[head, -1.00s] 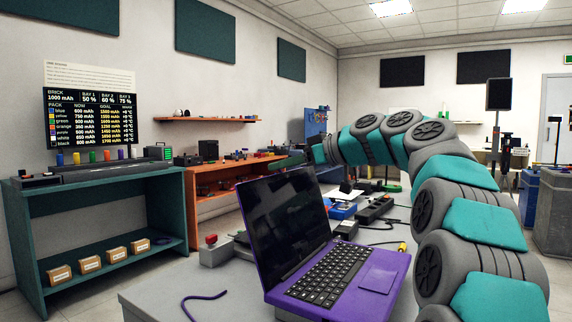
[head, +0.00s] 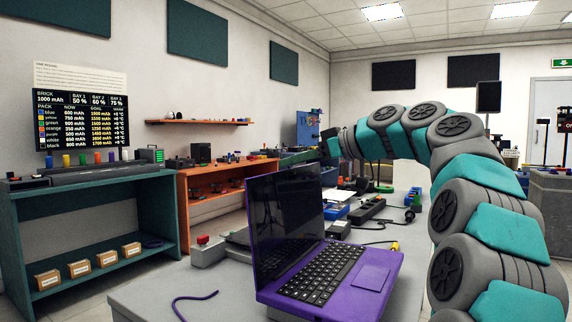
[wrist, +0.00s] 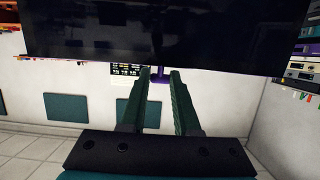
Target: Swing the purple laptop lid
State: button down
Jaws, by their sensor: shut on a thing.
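The purple laptop (head: 335,283) stands open on the grey table, with its keyboard and touchpad facing up. Its lid (head: 287,222) has a dark screen and stands close to upright. In the head view my gripper (head: 300,158) is at the lid's upper edge; the exact contact is partly hidden there.
A purple cable (head: 193,305) lies at the table's front left. A box with a red button (head: 205,249) is left of the laptop. A black power strip (head: 368,209) and cables lie behind it. My arm arches over the right side. Shelves line the left wall.

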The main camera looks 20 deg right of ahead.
jog(key=shift+v, duration=0.85)
jog(key=shift+r, duration=0.1)
jog(key=s+d+b, duration=0.2)
jog(key=s+d, duration=0.2)
jog(key=shift+s+d+f, duration=0.3)
jog(key=shift+s+d, duration=0.05)
jog(key=shift+d, duration=0.05)
jog(key=s+d+f+b, duration=0.2)
jog(key=s+d, duration=0.2)
jog(key=shift+s+d+f+b, duration=0.2)
jog(key=shift+s+f+b, duration=0.05)
jog(key=shift+b, duration=0.05)
dwell(0.5)
